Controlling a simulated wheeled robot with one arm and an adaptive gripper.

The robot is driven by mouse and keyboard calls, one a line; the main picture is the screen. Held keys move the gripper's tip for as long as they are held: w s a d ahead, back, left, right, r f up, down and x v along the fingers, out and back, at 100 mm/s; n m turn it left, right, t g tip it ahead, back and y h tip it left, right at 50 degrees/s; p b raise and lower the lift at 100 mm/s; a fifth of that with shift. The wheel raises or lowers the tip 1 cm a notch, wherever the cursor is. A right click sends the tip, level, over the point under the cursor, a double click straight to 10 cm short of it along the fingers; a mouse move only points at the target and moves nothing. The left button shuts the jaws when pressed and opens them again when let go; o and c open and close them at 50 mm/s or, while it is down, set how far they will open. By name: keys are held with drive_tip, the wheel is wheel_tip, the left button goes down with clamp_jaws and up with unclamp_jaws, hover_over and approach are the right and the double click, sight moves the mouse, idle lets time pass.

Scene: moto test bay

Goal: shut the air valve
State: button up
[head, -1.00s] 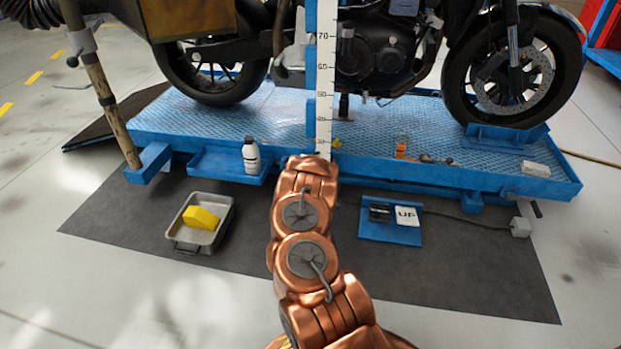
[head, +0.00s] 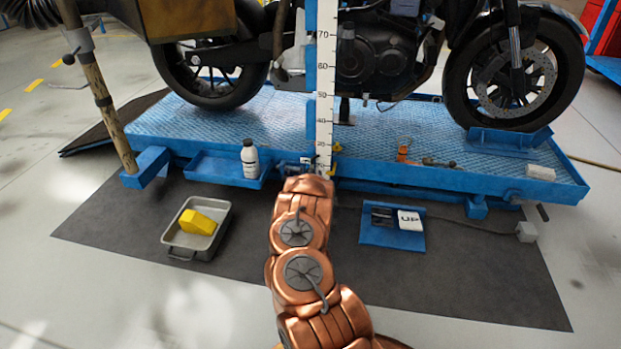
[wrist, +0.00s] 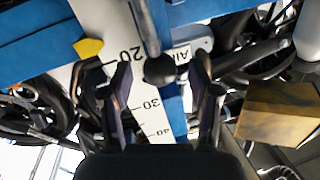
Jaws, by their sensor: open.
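The air valve's lever shows in the wrist view as a dark rod ending in a round black knob (wrist: 160,70). A white label (wrist: 182,56) with letters that look like "AIR" is just right of it, partly hidden. My gripper (wrist: 162,85) is open, with one finger left and one finger right of the knob. Gaps show on both sides, and I see no contact. In the head view my copper arm reaches to the lift's front edge by the ruler post. The valve and gripper are mostly hidden there.
The white ruler post (head: 325,90) stands right behind the knob. A blue lift (head: 400,130) carries a motorcycle (head: 375,55). A white bottle (head: 250,158) stands left of the arm. A grey tray (head: 170,240) and a blue pedal plate (head: 385,235) lie on the dark mat.

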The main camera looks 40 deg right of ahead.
drive_tip(key=shift+w+d, duration=0.25)
drive_tip(key=shift+d, duration=0.05)
clamp_jaws()
idle(0.5)
